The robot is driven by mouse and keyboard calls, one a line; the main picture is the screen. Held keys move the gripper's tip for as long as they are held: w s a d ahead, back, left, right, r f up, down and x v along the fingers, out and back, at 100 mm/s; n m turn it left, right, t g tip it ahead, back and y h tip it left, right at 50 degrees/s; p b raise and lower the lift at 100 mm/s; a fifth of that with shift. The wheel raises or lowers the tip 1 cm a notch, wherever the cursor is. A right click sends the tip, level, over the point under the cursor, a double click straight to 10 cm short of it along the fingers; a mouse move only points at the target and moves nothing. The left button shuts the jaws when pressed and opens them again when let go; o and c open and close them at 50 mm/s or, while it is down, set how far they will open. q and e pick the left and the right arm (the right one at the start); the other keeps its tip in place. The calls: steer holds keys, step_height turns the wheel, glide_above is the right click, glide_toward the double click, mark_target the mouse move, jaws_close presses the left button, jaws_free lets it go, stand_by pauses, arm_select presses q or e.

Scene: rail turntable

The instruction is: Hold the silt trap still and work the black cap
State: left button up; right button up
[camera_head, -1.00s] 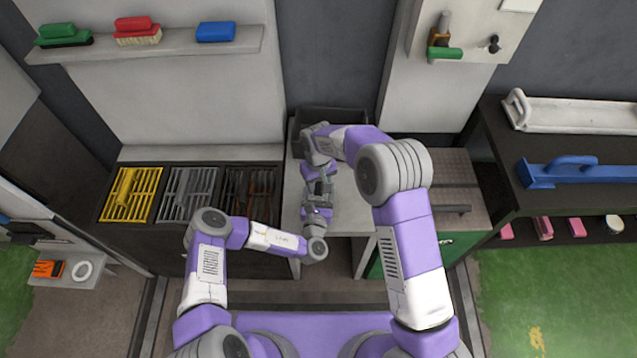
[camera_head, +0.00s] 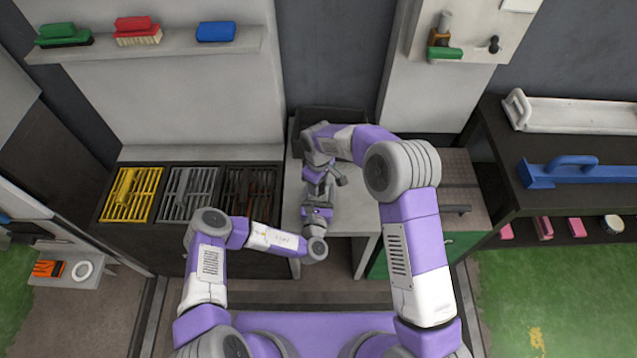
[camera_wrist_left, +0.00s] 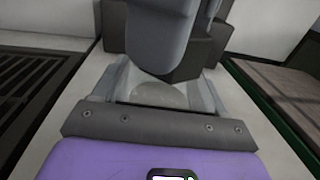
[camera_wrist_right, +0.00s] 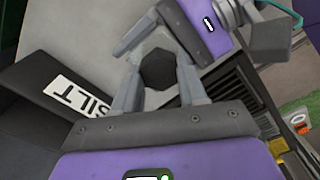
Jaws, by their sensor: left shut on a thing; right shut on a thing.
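The black cap (camera_wrist_right: 158,69) is a dark faceted knob between the fingers of my right gripper (camera_wrist_right: 157,88), which is shut on it. The silt trap (camera_wrist_left: 158,95) shows as a pale grey, rounded body between the fingers of my left gripper (camera_wrist_left: 160,98), which is shut on it. In the right wrist view, the left gripper comes in from the upper right, and the cap hides most of the trap. In the head view, the right gripper (camera_head: 321,187) is above the left gripper (camera_head: 318,203), and the wrists hide both the trap and the cap.
The grippers are over a narrow grey worktop (camera_head: 355,212). A dark bin (camera_wrist_right: 35,85) with a white SILT label stands at its back. Left is a dark bench with yellow, grey and dark grates (camera_head: 131,194). Right is a lower unit with a brown top (camera_head: 455,172).

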steer(key=n, duration=0.3)
steer(key=shift+n, duration=1.5)
steer(key=shift+n, duration=0.6)
steer(key=shift+r, duration=1.55)
steer(key=shift+r, duration=2.45)
